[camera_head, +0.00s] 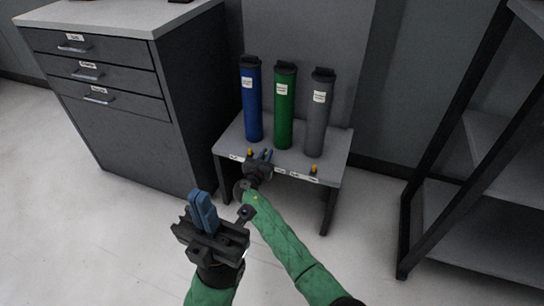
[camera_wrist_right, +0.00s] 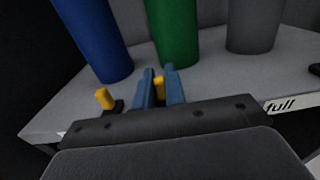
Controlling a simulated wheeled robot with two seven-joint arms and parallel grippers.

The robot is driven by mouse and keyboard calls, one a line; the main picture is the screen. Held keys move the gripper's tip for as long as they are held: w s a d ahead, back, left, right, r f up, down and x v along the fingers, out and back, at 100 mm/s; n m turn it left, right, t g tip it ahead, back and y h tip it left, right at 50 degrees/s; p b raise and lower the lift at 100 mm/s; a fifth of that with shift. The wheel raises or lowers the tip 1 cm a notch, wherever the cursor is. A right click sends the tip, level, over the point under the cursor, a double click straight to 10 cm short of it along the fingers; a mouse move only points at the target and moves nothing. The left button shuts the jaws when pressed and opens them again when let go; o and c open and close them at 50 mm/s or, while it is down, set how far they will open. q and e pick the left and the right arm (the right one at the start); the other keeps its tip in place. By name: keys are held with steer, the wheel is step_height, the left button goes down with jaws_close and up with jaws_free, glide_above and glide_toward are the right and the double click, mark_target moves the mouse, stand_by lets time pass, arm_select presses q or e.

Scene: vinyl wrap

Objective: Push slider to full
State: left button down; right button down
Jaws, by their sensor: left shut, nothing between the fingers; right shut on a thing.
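Yellow slider knobs sit along the front of a small grey table. My right gripper (camera_head: 266,154) is at the table's front edge, its blue fingers shut on one yellow slider knob (camera_wrist_right: 159,86) in front of the green cylinder. Its base is hidden by the gripper. Another yellow knob (camera_head: 250,152) is just left of the gripper; it also shows in the right wrist view (camera_wrist_right: 104,98). A third knob (camera_head: 313,168) is to the right. A "full" label (camera_wrist_right: 281,105) is on the front edge, right of my gripper. My left gripper (camera_head: 203,212) is shut and empty, nearer the camera.
Blue (camera_head: 251,100), green (camera_head: 285,105) and grey (camera_head: 319,112) cylinders stand upright on the small table (camera_head: 342,150), behind the knobs. A dark drawer cabinet (camera_head: 120,90) is at left. A black-framed shelf (camera_head: 480,190) is at right. The floor in front is clear.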

steer(key=shift+a, duration=0.15)
steer(key=c, duration=1.4)
jaws_free()
steer(key=shift+a, duration=0.1)
steer(key=shift+c, duration=0.2)
steer(key=p+v, duration=0.1)
steer(key=v, duration=0.6)
steer(key=shift+s, duration=0.35)
